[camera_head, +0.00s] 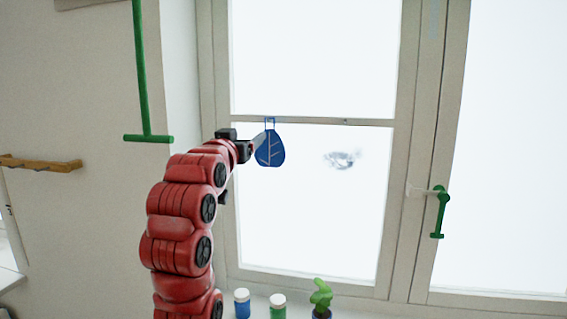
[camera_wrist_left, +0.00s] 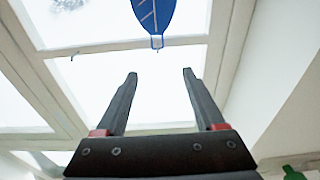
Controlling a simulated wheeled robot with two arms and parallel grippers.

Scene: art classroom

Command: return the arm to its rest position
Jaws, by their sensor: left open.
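My left arm (camera_head: 180,225) is red and segmented and reaches up in front of the window. Its gripper (camera_head: 258,141) is at the left edge of a blue leaf-shaped ornament (camera_head: 270,150) in the head view. In the left wrist view the two fingers (camera_wrist_left: 158,75) are spread with nothing between them. The blue leaf (camera_wrist_left: 155,14) shows there beyond the fingertips, apart from them, with its loop at the window crossbar (camera_wrist_left: 110,47). The leaf hangs by its loop at the crossbar. My right gripper is not in view.
A blue jar (camera_head: 242,304), a green jar (camera_head: 278,307) and a potted cactus (camera_head: 321,297) stand on the sill below. A green window handle (camera_head: 440,212) is at the right. A green T-shaped bar (camera_head: 145,90) and a wooden rail (camera_head: 40,163) are at the left.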

